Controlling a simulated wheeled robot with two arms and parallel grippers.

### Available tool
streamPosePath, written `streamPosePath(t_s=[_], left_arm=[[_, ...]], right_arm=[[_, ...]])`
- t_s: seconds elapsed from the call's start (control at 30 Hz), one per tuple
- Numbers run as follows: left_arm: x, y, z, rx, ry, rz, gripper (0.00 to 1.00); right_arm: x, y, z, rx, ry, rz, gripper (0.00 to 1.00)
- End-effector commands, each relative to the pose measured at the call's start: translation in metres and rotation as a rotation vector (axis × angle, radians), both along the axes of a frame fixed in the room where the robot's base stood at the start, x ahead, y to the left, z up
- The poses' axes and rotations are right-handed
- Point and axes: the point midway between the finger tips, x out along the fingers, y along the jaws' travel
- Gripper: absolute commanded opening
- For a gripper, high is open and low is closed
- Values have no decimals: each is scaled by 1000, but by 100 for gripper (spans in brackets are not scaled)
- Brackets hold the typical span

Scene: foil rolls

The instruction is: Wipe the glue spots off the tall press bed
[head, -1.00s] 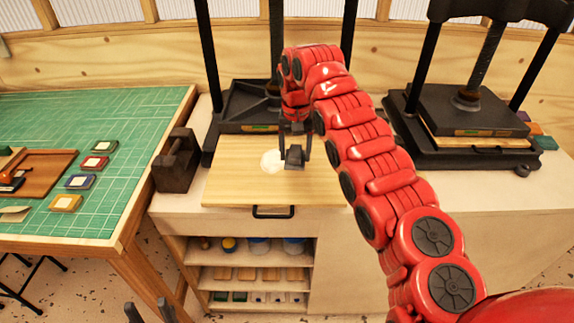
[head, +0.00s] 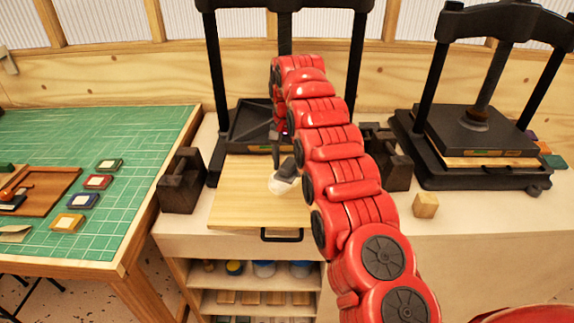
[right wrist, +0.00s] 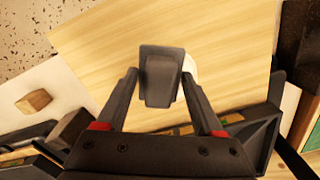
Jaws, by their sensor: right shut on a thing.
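The tall press (head: 243,125) stands at the back, left of centre, with its pale wooden bed (head: 238,200) pulled out in front. A white glue spot (head: 279,186) lies on the bed. My right gripper (head: 284,160) is over the bed, shut on a dark grey block-like wiper (head: 287,168). In the head view the wiper looks tilted and overlaps the spot. The right wrist view shows the wiper (right wrist: 160,78) between the fingers (right wrist: 158,88), with a white edge of the spot (right wrist: 189,66) beside it. I cannot tell whether it touches the bed. My left gripper is out of view.
A dark block (head: 180,180) stands close left of the bed. Another dark block (head: 398,170) and a small wooden cube (head: 425,205) are on its right. A second press (head: 475,135) stands further right. A green-matted table (head: 135,140) is at left.

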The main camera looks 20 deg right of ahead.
Motion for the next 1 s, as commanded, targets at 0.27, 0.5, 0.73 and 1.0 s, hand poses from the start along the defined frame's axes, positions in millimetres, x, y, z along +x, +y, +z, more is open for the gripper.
streamPosePath(t_s=[0.27, 0.5, 0.73, 1.0], left_arm=[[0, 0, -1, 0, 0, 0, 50], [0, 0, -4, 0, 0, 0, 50], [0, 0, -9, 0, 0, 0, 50], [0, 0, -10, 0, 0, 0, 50]], right_arm=[[0, -2, 0, -4, 0, -24, 24], [-1, -5, -1, -4, -1, -113, 24], [-1, -6, 1, -4, -2, -297, 24], [-2, -4, -2, -4, 0, -367, 24]])
